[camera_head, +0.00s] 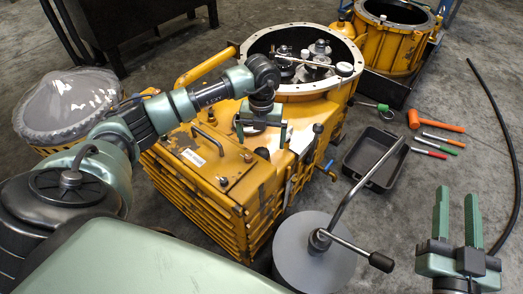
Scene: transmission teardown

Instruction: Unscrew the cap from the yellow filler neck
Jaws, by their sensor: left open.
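The yellow gearbox housing (215,185) stands in the middle of the floor. A small dark round part (262,153), possibly the cap, shows on it just below my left gripper; the filler neck under it is not clearly visible. My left gripper (262,138) points down over the housing, open, with its fingers on either side and nothing seen between them. Another dark knob (318,128) stands upright on the housing to the right. My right gripper (457,210) is at the lower right, open and empty, with its fingers pointing away over bare floor.
A round opening with metal parts (318,62) tops the housing. A black tray (378,160), an orange-handled mallet (437,122) and screwdrivers lie at right. A grey round stand (315,265) with a long bar is in front. A black hose (500,120) runs along the right.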

